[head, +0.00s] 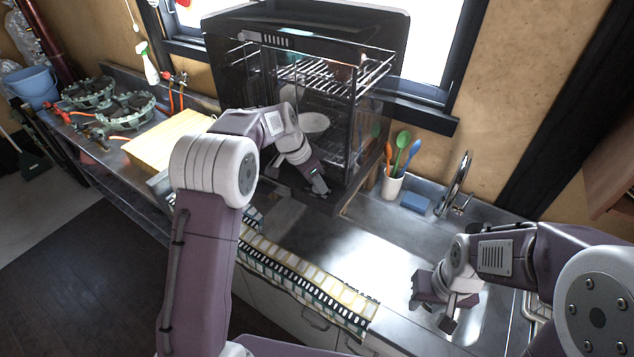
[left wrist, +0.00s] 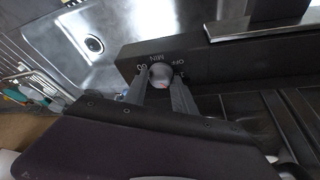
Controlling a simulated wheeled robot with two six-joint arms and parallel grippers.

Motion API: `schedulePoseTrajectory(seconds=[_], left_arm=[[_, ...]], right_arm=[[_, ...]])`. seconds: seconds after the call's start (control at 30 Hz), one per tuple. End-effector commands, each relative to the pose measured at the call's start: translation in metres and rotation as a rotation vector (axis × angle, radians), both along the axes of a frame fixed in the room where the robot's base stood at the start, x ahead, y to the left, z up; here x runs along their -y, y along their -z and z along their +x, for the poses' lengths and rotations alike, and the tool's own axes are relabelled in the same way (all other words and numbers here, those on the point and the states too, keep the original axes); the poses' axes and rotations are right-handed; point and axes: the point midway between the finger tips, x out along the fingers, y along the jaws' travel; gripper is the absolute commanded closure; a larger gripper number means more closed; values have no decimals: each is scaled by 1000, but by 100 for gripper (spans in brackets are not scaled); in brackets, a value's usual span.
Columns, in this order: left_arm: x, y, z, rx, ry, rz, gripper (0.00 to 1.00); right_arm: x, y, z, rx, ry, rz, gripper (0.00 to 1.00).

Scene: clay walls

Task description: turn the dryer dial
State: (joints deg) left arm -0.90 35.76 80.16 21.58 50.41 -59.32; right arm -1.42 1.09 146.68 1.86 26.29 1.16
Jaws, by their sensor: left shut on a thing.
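The dish dryer (head: 352,110) is a dark cabinet with clear panels and wire racks, standing at the back of the counter. In the head view the gripper hides the dial. My right gripper (head: 447,312) hangs over the sink area, its finger gap unclear.
A white cup of utensils (head: 392,187) and a blue sponge (head: 414,202) stand right of the dryer, before the faucet (head: 458,185). A wooden board (head: 167,140) and gas burners (head: 125,108) lie to the left. A patterned cloth (head: 300,275) hangs at the front edge.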

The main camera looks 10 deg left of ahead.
Motion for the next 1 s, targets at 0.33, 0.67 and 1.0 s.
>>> schedulePoseTrajectory(seconds=[0.33, 0.67, 1.0], left_arm=[[-1, 1, 0, -5, 215, 1, 100], [-1, 2, 0, -6, 295, 1, 100], [-1, 2, 0, -7, 303, 2, 100]], right_arm=[[0, -6, 0, 0, 0, 0, 64], [0, -8, 0, 0, 0, 0, 64], [0, -8, 0, 0, 0, 0, 64]])
